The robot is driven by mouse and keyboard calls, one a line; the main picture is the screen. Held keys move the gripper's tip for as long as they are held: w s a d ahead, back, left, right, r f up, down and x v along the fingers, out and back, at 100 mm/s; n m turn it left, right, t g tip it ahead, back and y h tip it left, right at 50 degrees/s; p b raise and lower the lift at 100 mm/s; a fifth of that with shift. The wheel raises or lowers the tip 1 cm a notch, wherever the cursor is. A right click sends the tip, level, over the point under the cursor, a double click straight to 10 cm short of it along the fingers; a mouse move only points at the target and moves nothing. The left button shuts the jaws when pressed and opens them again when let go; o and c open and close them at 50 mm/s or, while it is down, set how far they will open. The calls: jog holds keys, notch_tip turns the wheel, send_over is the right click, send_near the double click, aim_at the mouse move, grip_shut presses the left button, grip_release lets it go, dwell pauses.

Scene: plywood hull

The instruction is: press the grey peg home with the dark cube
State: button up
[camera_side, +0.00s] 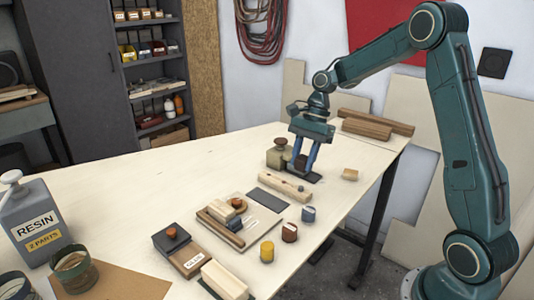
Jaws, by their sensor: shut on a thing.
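My gripper (309,163) points down over the far right part of the table, its blue fingers shut on the dark cube (300,162). The cube is small in this view and partly covered by a finger. It is over a dark flat pad (297,177); I cannot tell whether it touches the pad. A pale wooden bar (280,184) lies in front of the gripper, with small marks along its top. A small grey peg (301,188) shows at the bar's right end; how deep it sits is too small to tell.
A knobbed weight (279,155) stands close left of the gripper. Wooden beams (375,123) lie behind it, and a small pale block (350,174) lies to the right. Nearer are a dark plate (266,201), small canisters (289,232) and a board with blocks (250,222). The table's left middle is clear.

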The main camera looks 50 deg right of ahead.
jog(key=shift+f, duration=0.15)
send_over(298, 193)
jog(key=d, duration=0.2)
jog(key=shift+a+f, duration=0.15)
jog(key=shift+f, duration=1.1)
jog(key=shift+a+f, duration=0.1)
jog(key=shift+f, duration=1.15)
jog(key=shift+f, duration=1)
dwell(0.4)
jog(key=shift+r, duration=0.1)
jog(key=shift+r, duration=2.2)
jog(key=shift+r, duration=0.15)
